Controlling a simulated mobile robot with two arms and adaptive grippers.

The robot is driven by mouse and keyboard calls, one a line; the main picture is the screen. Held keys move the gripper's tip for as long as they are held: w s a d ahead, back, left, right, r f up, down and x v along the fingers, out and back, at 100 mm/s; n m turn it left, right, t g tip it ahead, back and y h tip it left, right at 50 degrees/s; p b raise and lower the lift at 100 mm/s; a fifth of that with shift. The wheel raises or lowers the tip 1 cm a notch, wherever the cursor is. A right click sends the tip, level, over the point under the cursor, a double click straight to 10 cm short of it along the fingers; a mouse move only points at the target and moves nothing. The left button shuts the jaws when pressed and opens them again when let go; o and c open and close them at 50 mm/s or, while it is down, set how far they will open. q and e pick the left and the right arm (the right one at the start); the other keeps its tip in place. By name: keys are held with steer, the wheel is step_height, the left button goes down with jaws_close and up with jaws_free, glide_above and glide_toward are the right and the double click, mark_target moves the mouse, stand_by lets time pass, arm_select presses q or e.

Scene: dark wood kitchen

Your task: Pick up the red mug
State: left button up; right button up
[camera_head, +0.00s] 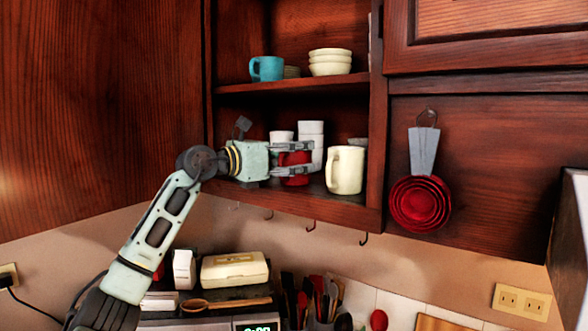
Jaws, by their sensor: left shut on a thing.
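The red mug (295,161) stands on the lower shelf of the open cabinet, partly hidden by my gripper. My left gripper (305,158) reaches in from the left and is shut on the red mug, with its fingers across the mug's side. The mug looks upright and at shelf level; I cannot tell whether it touches the shelf. My right gripper is not in view.
A cream mug (345,170) stands just right of the fingers, and white cups (312,133) stand behind. The upper shelf holds a blue mug (267,68) and stacked bowls (330,62). Hooks hang under the cabinet. Red measuring cups (420,203) hang at right.

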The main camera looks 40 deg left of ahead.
arm_select(q)
steer(key=shift+r, duration=0.1)
steer(key=shift+c, duration=1.2)
